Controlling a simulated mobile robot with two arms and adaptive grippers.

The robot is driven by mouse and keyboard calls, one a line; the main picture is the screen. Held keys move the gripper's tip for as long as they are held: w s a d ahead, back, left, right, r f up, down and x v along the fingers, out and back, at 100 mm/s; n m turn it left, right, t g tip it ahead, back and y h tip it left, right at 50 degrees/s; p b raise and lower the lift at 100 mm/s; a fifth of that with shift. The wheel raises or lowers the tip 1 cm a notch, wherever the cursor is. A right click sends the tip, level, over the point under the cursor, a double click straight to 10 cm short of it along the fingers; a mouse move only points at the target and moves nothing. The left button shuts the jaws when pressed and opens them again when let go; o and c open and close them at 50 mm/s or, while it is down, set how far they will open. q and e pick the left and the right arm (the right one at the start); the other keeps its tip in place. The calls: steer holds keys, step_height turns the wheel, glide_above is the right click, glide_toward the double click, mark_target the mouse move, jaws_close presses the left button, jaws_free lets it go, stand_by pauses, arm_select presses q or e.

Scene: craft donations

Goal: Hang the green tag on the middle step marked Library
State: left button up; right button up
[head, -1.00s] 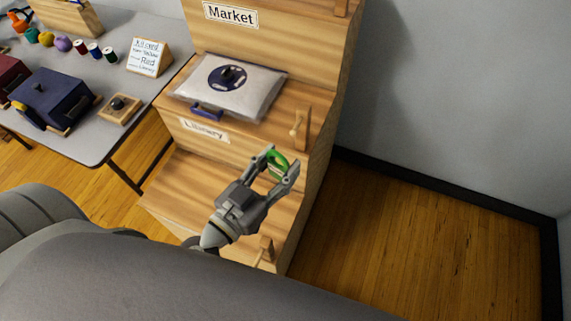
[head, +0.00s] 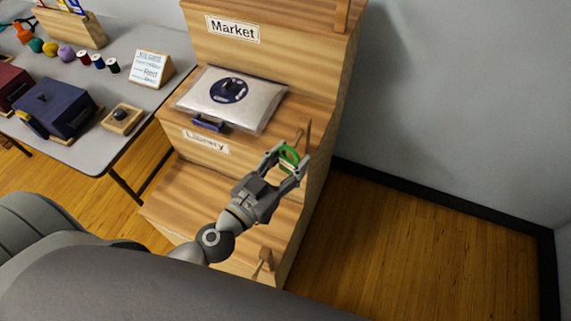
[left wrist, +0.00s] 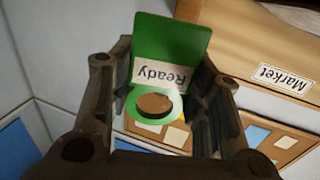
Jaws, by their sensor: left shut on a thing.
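My left gripper (head: 288,165) is shut on the green tag (head: 289,154), at the right end of the middle step (head: 274,136) marked Library (head: 206,142). A wooden peg (head: 307,128) stands on that step just behind the tag. In the left wrist view the tag (left wrist: 172,45) lies between the fingers, with an upside-down "Ready" label and a ring. The round brown peg end (left wrist: 154,104) shows inside the ring's opening. I cannot tell whether the peg passes through it. My right gripper is not in view.
A clear pouch (head: 232,98) with a blue handle lies on the middle step, left of the peg. The lower step has its own peg (head: 263,260). A Market label (head: 232,29) marks the upper step. A grey table (head: 95,150) with craft items stands at left.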

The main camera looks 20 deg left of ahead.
mark_target(304, 140)
arm_select(q)
steer(key=shift+w, duration=1.3)
steer(key=shift+w+p, duration=0.4)
steer(key=shift+w, duration=0.35)
steer(key=shift+w+d+f, duration=0.1)
steer(key=shift+w+f, duration=0.25)
steer(key=shift+w, duration=0.15)
steer(key=shift+w+f, duration=0.1)
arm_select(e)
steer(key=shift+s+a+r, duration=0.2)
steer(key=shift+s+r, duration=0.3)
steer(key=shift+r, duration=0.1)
arm_select(q)
steer(key=o, duration=0.8)
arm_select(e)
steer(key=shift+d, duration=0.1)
